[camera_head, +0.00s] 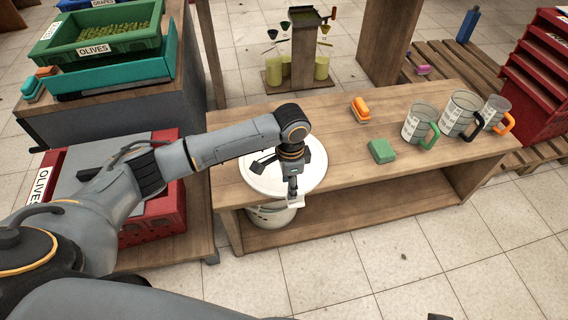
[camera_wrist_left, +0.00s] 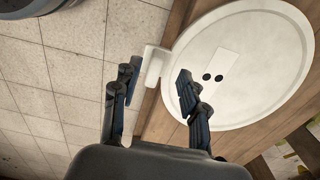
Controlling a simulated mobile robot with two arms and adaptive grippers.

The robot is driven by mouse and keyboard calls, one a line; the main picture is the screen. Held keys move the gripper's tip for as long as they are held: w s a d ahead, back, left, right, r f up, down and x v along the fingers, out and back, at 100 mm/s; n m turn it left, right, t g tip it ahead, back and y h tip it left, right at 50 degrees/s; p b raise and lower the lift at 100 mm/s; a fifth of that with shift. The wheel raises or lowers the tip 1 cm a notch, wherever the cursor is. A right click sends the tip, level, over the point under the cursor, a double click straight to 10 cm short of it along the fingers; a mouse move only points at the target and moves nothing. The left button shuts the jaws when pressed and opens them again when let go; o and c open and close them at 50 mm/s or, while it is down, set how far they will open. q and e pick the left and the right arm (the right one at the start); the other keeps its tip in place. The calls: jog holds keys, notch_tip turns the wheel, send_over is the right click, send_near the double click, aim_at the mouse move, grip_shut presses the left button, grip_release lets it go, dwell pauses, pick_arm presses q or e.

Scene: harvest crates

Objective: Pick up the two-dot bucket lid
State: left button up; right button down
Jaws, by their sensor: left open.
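The bucket lid (camera_head: 252,176) is a round white disc lying flat at the left end of the wooden bench. In the left wrist view the lid (camera_wrist_left: 265,75) shows two black dots on a pale label, and a white tab (camera_wrist_left: 153,66) sticks out past the bench edge. My left gripper (camera_head: 292,192) is over the lid's near edge at the tab. In the left wrist view its open fingers (camera_wrist_left: 157,79) stand on either side of the tab, with gaps visible.
A white bucket (camera_head: 270,216) stands under the bench top. A green block (camera_head: 382,151), an orange-handled brush (camera_head: 360,109) and three measuring jugs (camera_head: 418,124) are to the right. A red crate (camera_head: 150,224) is at left. The bench's middle front is clear.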

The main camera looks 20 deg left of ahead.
pick_arm(q)
jog(key=f+b, duration=0.2)
jog(key=f, duration=0.3)
jog(key=shift+d+f, duration=0.15)
jog(key=shift+d, duration=0.05)
grip_shut()
